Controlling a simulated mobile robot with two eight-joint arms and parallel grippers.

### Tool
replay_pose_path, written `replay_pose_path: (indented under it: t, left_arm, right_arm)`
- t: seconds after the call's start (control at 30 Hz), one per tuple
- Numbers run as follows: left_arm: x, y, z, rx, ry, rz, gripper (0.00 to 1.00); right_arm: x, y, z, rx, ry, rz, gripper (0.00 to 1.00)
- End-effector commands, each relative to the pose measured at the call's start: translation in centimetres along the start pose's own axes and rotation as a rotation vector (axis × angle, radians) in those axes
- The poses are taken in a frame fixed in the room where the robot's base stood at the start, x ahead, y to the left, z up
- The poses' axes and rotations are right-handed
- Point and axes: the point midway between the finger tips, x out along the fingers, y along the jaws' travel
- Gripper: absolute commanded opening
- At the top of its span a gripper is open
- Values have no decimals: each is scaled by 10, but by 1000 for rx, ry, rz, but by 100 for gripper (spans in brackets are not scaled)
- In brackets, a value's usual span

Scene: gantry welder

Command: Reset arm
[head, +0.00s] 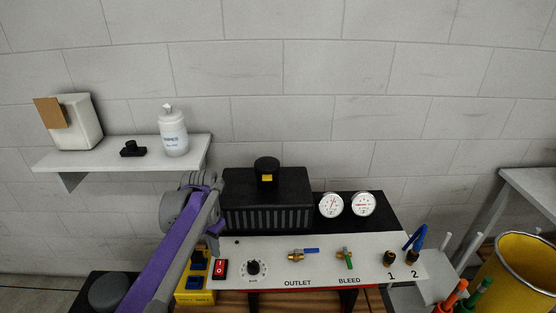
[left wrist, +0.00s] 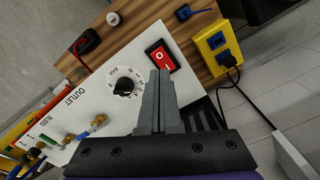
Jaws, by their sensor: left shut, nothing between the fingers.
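My left arm comes in from the lower left in the head view, with its purple link in front of the panel's left side. My left gripper (left wrist: 159,85) shows in the left wrist view, shut and empty, its fingertips over the white control panel between the black dial (left wrist: 124,87) and the red rocker switch (left wrist: 160,57). I cannot tell whether the fingers touch the panel. In the head view the red switch (head: 220,269) and dial (head: 253,268) show just right of my arm. My right gripper is not in view.
The panel carries an outlet valve (head: 297,255), a bleed valve (head: 346,256) and two gauges (head: 331,205). A yellow socket box (head: 195,297) sits left of it. A wall shelf (head: 60,160) holds a white bottle (head: 173,133). A yellow bin (head: 523,265) stands at right.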

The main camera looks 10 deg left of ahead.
Motion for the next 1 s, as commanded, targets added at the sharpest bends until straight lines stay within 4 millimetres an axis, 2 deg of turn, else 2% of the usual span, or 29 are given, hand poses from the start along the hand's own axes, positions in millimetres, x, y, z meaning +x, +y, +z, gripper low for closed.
replay_pose_path:
  t: [0.13,0.23,0.43,0.63,0.8,1.0]
  left_arm:
    - [-4,13,10,-14,24,-12,0]
    - [-9,34,27,-42,69,-32,0]
    - [-6,87,78,-125,203,-70,0]
    - [16,130,132,-208,342,-81,0]
    - [38,151,162,-258,429,-74,0]
    - [49,159,174,-281,468,-67,0]
  right_arm:
    - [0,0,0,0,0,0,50]
    - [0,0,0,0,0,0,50]
    - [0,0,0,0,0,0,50]
    - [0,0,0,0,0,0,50]
    - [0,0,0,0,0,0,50]
    - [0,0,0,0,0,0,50]
